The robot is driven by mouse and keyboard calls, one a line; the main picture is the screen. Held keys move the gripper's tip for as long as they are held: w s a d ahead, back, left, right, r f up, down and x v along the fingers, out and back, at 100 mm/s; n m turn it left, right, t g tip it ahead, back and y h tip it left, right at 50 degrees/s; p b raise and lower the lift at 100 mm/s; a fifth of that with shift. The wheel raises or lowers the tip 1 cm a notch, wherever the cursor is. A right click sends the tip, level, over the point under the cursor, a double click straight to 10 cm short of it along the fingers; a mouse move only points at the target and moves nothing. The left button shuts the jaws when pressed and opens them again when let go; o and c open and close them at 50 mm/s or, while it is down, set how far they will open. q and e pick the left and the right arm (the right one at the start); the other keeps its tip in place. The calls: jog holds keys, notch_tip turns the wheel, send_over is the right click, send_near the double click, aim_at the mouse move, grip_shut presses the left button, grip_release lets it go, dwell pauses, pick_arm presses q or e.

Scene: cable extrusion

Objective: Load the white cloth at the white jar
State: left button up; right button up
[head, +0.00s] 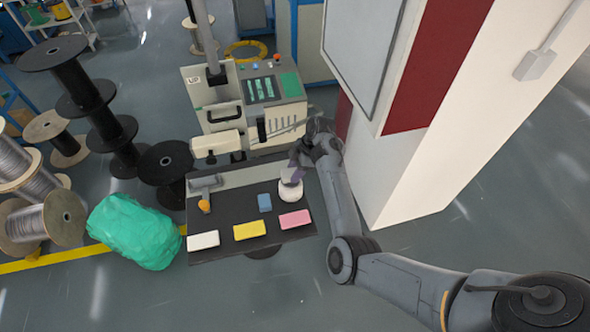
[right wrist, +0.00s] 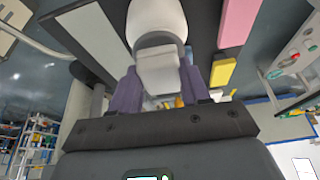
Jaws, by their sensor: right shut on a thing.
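The white jar (head: 290,191) stands at the right side of the dark table, under my right gripper (head: 292,173). In the right wrist view, the purple fingers of the right gripper (right wrist: 160,92) are shut on the narrower white top of the jar (right wrist: 157,22). I cannot tell whether that top is a separate lid. The white cloth (head: 203,240) lies flat and folded at the table's front left corner, apart from the gripper. My left gripper is not in view.
A yellow cloth (head: 250,230), a pink cloth (head: 294,219) and a blue block (head: 264,202) lie on the table (head: 225,218). An orange-topped item (head: 204,206) is at its left. A machine (head: 250,100) stands behind; a white pillar (head: 430,130) rises at right.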

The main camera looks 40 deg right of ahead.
jog(key=shift+f, duration=0.55)
dwell(0.4)
dwell(0.6)
dwell(0.7)
jog(key=shift+f+p, duration=0.1)
jog(key=shift+p, duration=0.2)
dwell(0.8)
